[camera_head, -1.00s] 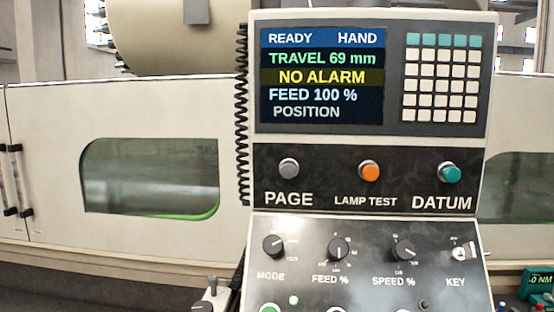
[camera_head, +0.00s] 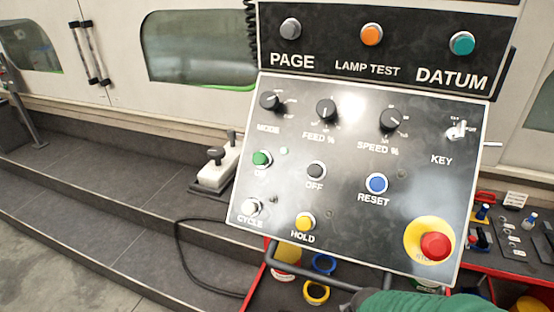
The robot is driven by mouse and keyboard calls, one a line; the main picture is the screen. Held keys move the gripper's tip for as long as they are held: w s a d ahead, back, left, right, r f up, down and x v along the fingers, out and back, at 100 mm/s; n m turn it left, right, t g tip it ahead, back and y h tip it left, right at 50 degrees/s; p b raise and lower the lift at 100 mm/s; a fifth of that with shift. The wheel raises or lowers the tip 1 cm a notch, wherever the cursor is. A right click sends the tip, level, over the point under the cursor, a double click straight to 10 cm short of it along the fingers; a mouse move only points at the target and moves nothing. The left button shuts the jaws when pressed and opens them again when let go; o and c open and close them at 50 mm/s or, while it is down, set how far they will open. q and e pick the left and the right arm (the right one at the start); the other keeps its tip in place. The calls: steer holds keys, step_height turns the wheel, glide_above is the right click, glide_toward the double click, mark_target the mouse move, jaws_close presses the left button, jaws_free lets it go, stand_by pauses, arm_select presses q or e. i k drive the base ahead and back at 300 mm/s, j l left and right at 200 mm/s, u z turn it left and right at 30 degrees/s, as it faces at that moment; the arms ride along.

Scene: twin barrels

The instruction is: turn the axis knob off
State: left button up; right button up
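No knob labelled axis can be read in view. A small white control box (camera_head: 214,172) with dark knobs on top stands on the dark ledge left of the control panel (camera_head: 300,225); its markings are too small to read. The panel carries a MODE knob (camera_head: 270,101), a FEED % knob (camera_head: 326,111), a SPEED % knob (camera_head: 392,120) and a KEY switch (camera_head: 458,131). Neither of my grippers is in view.
The panel also has a green button (camera_head: 261,158), a blue RESET button (camera_head: 376,183) and a red stop button (camera_head: 435,245). A black cable (camera_head: 190,262) loops below the white box. A red tool cart (camera_head: 510,280) stands at right. Floor at lower left is clear.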

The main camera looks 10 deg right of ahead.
mark_target(231, 134)
steer(key=j+u, duration=0.1)
steer(key=u, duration=0.3)
steer(key=j+u, duration=0.1)
steer(key=u, duration=0.75)
steer(key=i+j+u, duration=0.1)
steer(key=u, duration=0.3)
steer(key=i+j+u, duration=0.15)
steer(key=i+u, duration=0.15)
steer(key=i+l+z, duration=0.15)
steer(key=i+z, duration=0.9)
steer(key=z, duration=0.15)
